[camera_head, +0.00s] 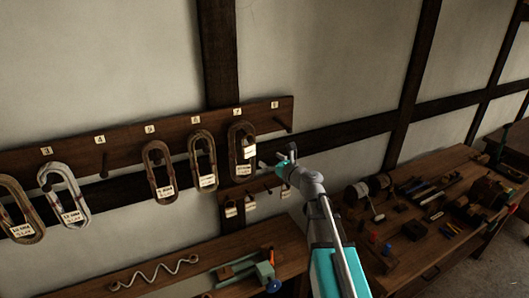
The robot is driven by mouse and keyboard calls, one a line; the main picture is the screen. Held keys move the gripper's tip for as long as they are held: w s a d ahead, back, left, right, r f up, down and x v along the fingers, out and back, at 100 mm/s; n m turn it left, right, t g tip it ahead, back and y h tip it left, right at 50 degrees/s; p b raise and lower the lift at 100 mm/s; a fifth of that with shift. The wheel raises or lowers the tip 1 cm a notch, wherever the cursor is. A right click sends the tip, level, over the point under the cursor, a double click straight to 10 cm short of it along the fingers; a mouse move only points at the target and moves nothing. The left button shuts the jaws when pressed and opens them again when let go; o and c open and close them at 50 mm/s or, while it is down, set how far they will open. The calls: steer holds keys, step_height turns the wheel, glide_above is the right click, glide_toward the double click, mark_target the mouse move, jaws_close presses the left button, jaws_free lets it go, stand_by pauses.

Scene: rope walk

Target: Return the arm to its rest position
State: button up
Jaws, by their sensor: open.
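My arm (322,215) reaches up from the bottom of the head view toward the wall. My gripper (275,158) is at its far end, small in the picture, with its fingers apart. It appears just right of and below the rightmost hanging shackle (236,138). I see nothing held between the fingers. Whether it touches the shackle, its tag or the wall cannot be told from this one view.
A shelf (143,283) holds a wavy rod (155,274) and a vise (265,272). A tool-covered bench (425,262) stands right of my arm.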

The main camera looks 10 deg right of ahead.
steer(key=s+a+f+n+g+h+b, duration=0.1)
steer(key=s+a+f+n+g+b, duration=0.2)
steer(key=s+f+n+g+b, duration=0.45)
steer(key=s+a+f+n+g+h+b, duration=0.15)
steer(key=s+f+n, duration=0.35)
steer(key=f+n, duration=0.65)
steer(key=s+d+f+n+g+h+b, duration=0.3)
steer(key=s+f+n, duration=0.2)
steer(key=f, duration=0.3)
steer(key=s+d+f+n+g+h+b, duration=0.3)
steer(key=s+d+f+n+h+b, duration=0.1)
steer(key=s+f, duration=0.4)
steer(key=shift+d+n, duration=0.2)
steer(key=shift+n, duration=0.5)
